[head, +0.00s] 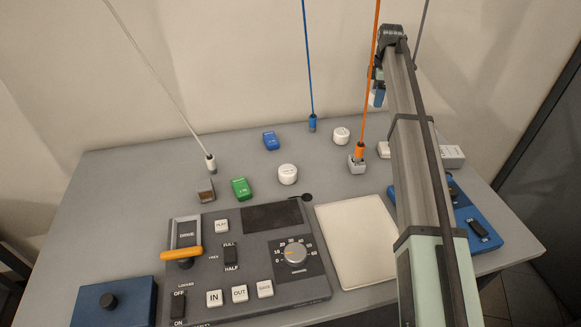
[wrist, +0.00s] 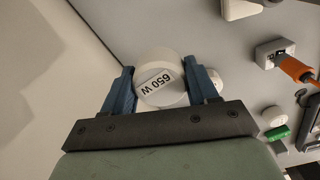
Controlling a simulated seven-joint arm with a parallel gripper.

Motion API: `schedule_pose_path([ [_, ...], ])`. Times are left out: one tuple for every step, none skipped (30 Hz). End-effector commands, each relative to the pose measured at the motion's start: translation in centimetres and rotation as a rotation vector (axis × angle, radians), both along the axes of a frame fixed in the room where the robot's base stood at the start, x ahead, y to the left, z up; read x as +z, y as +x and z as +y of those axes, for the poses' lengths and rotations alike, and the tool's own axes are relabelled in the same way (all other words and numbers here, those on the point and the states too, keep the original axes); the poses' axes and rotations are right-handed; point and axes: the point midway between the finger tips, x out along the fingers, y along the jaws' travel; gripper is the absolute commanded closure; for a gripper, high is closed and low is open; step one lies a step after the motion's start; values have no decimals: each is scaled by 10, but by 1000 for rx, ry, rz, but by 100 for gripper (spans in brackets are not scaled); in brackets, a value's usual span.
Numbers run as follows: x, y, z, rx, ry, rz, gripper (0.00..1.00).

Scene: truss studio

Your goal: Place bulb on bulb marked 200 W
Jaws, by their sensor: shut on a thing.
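My gripper (wrist: 161,88) is shut on a round white bulb (wrist: 165,62), whose label reads 650 W upside down in the wrist view. In the head view my gripper (head: 377,92) is raised above the back of the table, and the held bulb shows only as a pale sliver. Two round white bulbs stand on the table: one at the back (head: 341,135) and one nearer the middle (head: 287,174). Their markings are too small to read, so I cannot tell which is 200 W. In the wrist view a round white thing is partly hidden behind the right finger.
An orange cable plug (head: 360,149) sits on a small grey box. A cream pad (head: 355,240) lies beside the panel. Cables hang from above.

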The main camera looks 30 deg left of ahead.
Motion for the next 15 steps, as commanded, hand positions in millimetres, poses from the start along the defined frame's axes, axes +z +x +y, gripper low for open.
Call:
schedule_pose_path([
  [4,-14,21,26,0,-1,74],
  [6,-22,32,40,1,-1,74],
  [9,-32,45,58,0,-1,74],
  [11,-41,55,72,0,-1,74],
  [13,-49,65,85,0,-1,74],
  [15,-62,77,103,1,-1,74],
  [17,-71,86,116,0,-1,74],
  [19,-82,95,131,0,0,74],
  [21,-95,105,148,0,0,74],
  [23,-106,113,162,-1,0,74],
  [25,-117,121,175,0,0,74],
  [28,-132,131,193,0,-1,74],
  [29,-142,137,206,0,-1,74],
  [31,-154,143,220,1,-1,74],
  [33,-170,151,238,0,-1,74],
])
